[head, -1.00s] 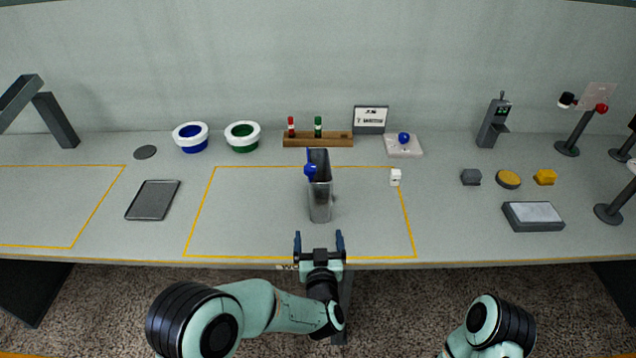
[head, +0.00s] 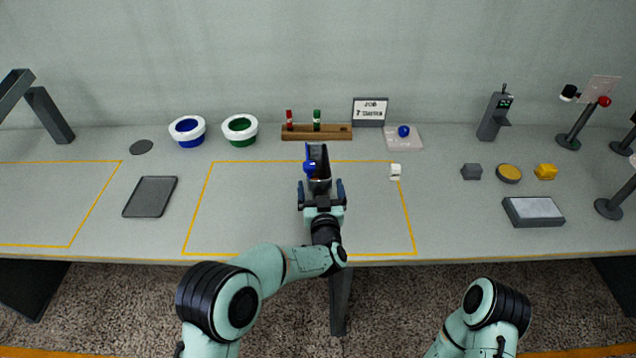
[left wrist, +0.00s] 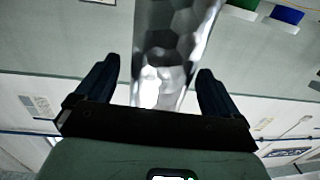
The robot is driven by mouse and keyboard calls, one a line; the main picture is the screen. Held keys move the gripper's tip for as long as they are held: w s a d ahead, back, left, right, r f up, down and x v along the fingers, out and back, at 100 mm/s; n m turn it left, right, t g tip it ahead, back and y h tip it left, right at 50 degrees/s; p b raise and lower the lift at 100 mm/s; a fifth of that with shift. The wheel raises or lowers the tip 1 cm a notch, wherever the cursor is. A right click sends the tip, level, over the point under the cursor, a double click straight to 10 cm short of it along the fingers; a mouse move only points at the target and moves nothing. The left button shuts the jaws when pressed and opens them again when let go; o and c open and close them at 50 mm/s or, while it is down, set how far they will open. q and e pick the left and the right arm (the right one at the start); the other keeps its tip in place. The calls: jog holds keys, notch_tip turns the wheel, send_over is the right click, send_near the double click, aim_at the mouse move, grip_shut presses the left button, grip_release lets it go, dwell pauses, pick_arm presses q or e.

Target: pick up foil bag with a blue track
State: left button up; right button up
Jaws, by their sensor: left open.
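The foil bag (head: 318,155) stands upright inside the yellow-outlined area, with a dark upper part and a round blue piece (head: 309,168) at its left side. My left gripper (head: 321,187) is open, its fingers on either side of the bag's lower part, which it partly hides. In the left wrist view the shiny silver foil bag (left wrist: 170,55) rises between the two spread fingers (left wrist: 152,85), with a gap visible at the left finger; contact at the right finger is unclear. My right arm shows at the lower right, but its gripper is not visible.
A dark tray (head: 150,197) lies to the left. Blue (head: 188,131) and green (head: 240,130) white-rimmed bowls and a wooden rack (head: 316,133) stand behind.

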pick_arm(q)
jog(key=w, duration=0.2)
jog(key=w+p, duration=0.1)
jog(key=w, duration=0.1)
jog(key=shift+w+a+r, duration=0.1)
jog(key=shift+a+r, duration=0.05)
jog(key=shift+a, duration=0.05)
jog(key=c, duration=1.1)
pick_arm(e)
jog(key=shift+w+r, duration=0.3)
jog(key=shift+r, duration=0.35)
pick_arm(q)
notch_tip(320, 180, up, 20)
jog(key=shift+r+p, duration=0.1)
jog(key=shift+p, duration=1)
pick_arm(e)
jog(key=r, duration=0.1)
jog(key=w+r, duration=0.1)
jog(key=shift+w+r, duration=0.15)
jog(key=shift+r, duration=0.15)
